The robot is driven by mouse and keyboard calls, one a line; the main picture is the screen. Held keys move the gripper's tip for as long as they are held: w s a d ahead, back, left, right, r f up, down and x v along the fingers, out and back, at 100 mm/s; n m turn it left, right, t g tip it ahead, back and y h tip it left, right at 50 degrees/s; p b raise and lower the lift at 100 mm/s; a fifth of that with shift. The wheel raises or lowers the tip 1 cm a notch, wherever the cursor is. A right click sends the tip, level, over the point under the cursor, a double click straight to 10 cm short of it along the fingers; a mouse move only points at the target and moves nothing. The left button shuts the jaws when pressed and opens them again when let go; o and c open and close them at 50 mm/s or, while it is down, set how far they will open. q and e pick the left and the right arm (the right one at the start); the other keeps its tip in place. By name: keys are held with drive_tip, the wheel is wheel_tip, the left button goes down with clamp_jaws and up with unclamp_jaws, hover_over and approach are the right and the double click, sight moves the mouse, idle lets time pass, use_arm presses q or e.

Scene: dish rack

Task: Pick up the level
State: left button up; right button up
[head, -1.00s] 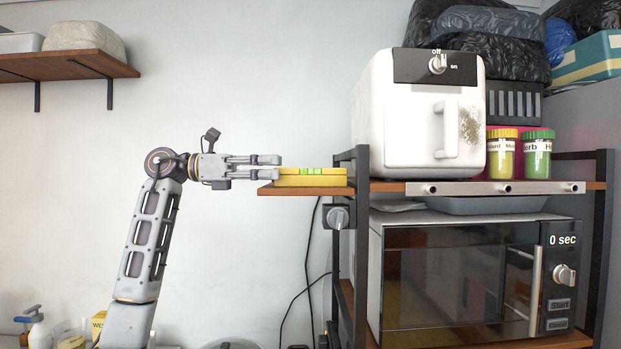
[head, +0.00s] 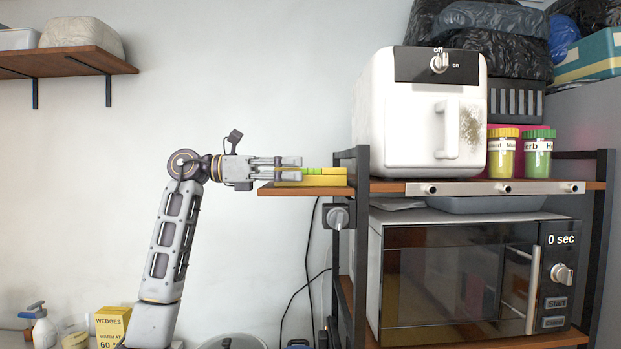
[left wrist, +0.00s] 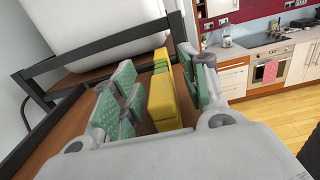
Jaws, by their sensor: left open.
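The yellow level (head: 325,178) with a green vial on top lies on the small wooden side shelf left of the rack. It also shows in the left wrist view (left wrist: 161,100) as a yellow bar between my fingers. My left gripper (head: 292,168) reaches in from the left, its fingertips overlapping the level's left end. In the left wrist view my gripper (left wrist: 158,98) is open, with green finger pads on both sides of the level. The level seems nearer the right-hand pad; contact cannot be told. My right gripper is not in view.
The black rack post (head: 361,220) stands right beside the level's right end. A white air fryer (head: 415,130) stands on the rack's upper shelf, with a microwave (head: 460,275) below.

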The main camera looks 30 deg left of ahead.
use_arm(q)
clamp_jaws()
drive_tip(key=shift+r, duration=0.15)
idle(0.4)
drive_tip(key=shift+r+p, duration=0.35)
drive_tip(key=shift+r, duration=4.5)
